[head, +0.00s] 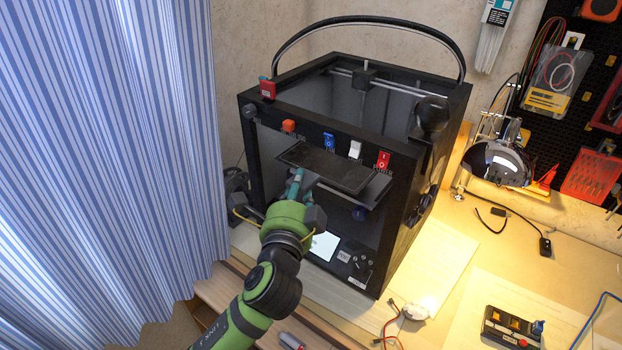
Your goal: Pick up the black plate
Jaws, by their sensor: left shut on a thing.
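The black plate (335,170) is a flat dark rectangle at the front opening of the black 3D printer (385,245). It is a little tilted and sits above the printer's bed (378,192); I cannot tell whether the two touch. My left gripper (297,178), with teal fingers, reaches up from below and is shut on the plate's near left edge. The fingertips are partly hidden by the plate. My right gripper is not in view.
The printer's frame surrounds the opening, with colored switches (328,142) along its top front. A blue striped curtain (100,150) hangs close on the left. A lit lamp (497,163), cables and a small switch box (511,328) are on the bench at right.

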